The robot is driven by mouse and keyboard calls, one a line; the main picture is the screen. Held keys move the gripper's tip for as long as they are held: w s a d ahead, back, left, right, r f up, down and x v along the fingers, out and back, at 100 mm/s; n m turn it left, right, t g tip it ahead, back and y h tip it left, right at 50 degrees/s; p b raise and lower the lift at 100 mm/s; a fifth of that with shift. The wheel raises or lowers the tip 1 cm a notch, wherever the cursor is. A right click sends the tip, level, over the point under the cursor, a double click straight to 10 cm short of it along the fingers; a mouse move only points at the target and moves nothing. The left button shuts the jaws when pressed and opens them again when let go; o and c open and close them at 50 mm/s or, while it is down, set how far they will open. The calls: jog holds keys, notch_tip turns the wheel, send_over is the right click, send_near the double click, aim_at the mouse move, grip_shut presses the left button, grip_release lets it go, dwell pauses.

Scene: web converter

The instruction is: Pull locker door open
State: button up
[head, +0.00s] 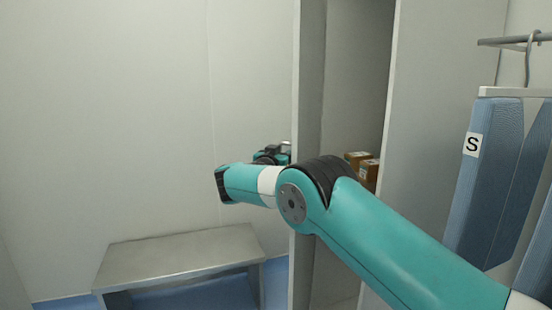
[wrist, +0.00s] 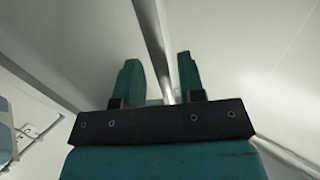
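A tall pale locker stands right of centre in the head view, with a dark opening (head: 357,80). An upright panel (head: 311,90), which looks like its door seen nearly edge-on, stands at the left of that opening. My gripper (head: 273,155) is beside the panel's left edge, partly hidden by my arm. In the wrist view, my gripper (wrist: 158,57) has its two teal fingers apart, one on each side of a thin upright panel edge (wrist: 152,35). Gaps show beside the edge, and I cannot tell whether either finger touches it.
Cardboard boxes (head: 368,170) sit inside the locker. A metal bench (head: 180,255) stands at the lower left before a plain wall (head: 110,110). Blue garments (head: 485,190) marked S hang from a rail (head: 510,42) at the right. Blue floor shows around the bench.

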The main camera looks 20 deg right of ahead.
jog(key=shift+a, duration=0.1)
jog(key=b+v, duration=0.4)
jog(key=v, duration=1.3)
jog(key=shift+s, duration=0.2)
jog(key=shift+o, duration=0.2)
